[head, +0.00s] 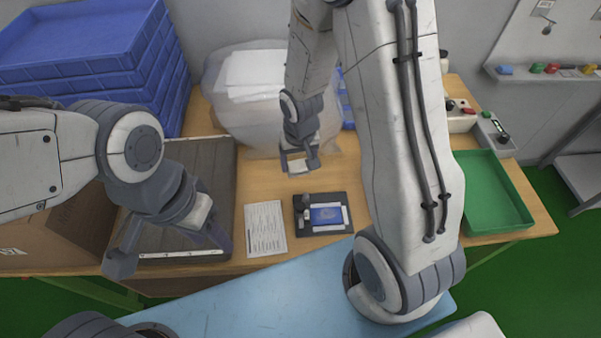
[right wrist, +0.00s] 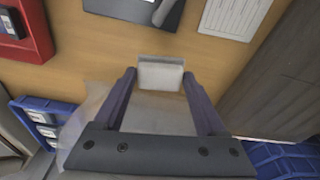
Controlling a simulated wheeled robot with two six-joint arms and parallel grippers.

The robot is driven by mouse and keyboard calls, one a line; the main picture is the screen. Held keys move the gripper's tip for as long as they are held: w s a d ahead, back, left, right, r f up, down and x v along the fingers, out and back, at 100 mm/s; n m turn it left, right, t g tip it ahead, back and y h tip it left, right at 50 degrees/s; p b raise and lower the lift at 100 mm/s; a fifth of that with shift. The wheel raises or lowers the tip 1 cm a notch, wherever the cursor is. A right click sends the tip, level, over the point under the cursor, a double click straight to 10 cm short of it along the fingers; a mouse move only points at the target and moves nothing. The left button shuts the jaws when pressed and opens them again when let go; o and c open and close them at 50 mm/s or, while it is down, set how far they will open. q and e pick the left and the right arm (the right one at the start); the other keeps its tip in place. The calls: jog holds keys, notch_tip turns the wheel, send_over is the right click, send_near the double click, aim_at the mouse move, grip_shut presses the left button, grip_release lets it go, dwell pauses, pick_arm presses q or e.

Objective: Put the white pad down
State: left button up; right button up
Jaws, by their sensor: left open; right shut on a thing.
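The white pad (right wrist: 160,75) is between the fingertips of my right gripper (right wrist: 158,86), which is shut on it. In the head view my right gripper (head: 300,165) holds the pad above the wooden table, behind the black test fixture (head: 308,228) with its blue-and-white plate (head: 327,215) and in front of the clear plastic bag (head: 218,110). Whether the pad touches the table or the bag is hard to tell. My left gripper (head: 168,246) is open and empty above the dark ribbed surface (head: 205,165) at the left.
A printed sheet (head: 265,229) lies left of the fixture. White pads (head: 254,70) are in the bag. Stacked blue crates (head: 85,50) stand at the back left, and a green tray (head: 492,192) at the right. Bare wooden table (head: 262,180) shows around the fixture.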

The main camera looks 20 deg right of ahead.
aim_at(301, 167)
jog(key=s+d+r+m+b, duration=0.2)
jog(key=s+d+r, duration=0.15)
jog(key=d, duration=0.75)
jog(key=w+a+f, duration=0.2)
jog(key=a, duration=0.1)
jog(key=w+a+f, duration=0.4)
jog(key=w+a, duration=0.1)
jog(key=shift+a+f, duration=0.35)
jog(key=shift+f, duration=2)
jog(key=shift+f, duration=0.15)
jog(key=o, duration=1.1)
jog(key=shift+b, duration=0.3)
jog(key=shift+o, duration=0.2)
